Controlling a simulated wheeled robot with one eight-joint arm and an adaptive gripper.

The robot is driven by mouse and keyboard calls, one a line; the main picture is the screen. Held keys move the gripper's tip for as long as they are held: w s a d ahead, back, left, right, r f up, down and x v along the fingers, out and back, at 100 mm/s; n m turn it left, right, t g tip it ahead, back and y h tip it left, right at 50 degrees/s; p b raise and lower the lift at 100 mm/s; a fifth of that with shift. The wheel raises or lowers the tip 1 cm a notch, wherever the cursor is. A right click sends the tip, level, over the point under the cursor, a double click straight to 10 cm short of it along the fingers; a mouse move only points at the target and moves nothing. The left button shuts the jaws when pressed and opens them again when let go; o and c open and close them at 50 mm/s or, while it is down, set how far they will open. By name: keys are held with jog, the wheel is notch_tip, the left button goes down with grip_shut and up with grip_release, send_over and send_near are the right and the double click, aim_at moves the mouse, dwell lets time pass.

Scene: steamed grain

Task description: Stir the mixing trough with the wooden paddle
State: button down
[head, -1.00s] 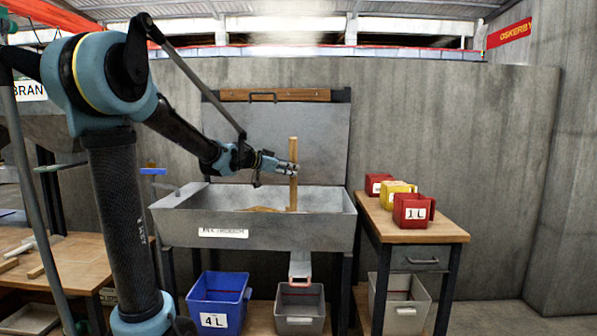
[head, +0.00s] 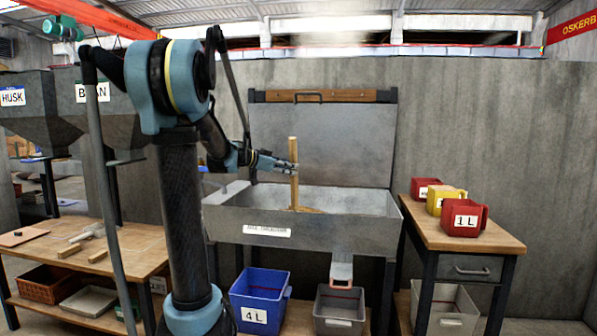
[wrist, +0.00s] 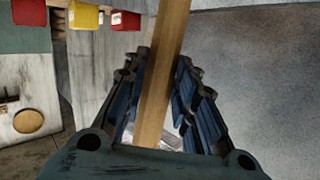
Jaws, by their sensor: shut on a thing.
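The grey metal mixing trough (head: 232,214) stands against the wall in the head view, its lid raised behind it. The wooden paddle (head: 294,158) stands nearly upright in the trough, its lower end at a tan heap (head: 308,210) inside. My gripper (head: 292,168) is shut on the paddle's shaft above the trough. In the wrist view the shaft (wrist: 165,75) runs between my blue-padded fingers (wrist: 158,95). The paddle's lower end is hidden by the trough's front wall and the heap.
A side table (head: 440,228) at right bears two red measures and a yellow one (head: 447,198). A blue 4 L bin (head: 258,297) and a grey bin (head: 340,306) stand below the trough. A wooden bench (head: 130,245) is at left.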

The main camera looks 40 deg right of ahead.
jog(key=w+a, duration=1.4)
jog(key=w, duration=0.2)
notch_tip(320, 180, up, 22)
jog(key=s+d, duration=0.1)
jog(key=shift+d+r, duration=0.15)
jog(key=shift+r, duration=0.1)
dwell(0.5)
dwell(1.0)
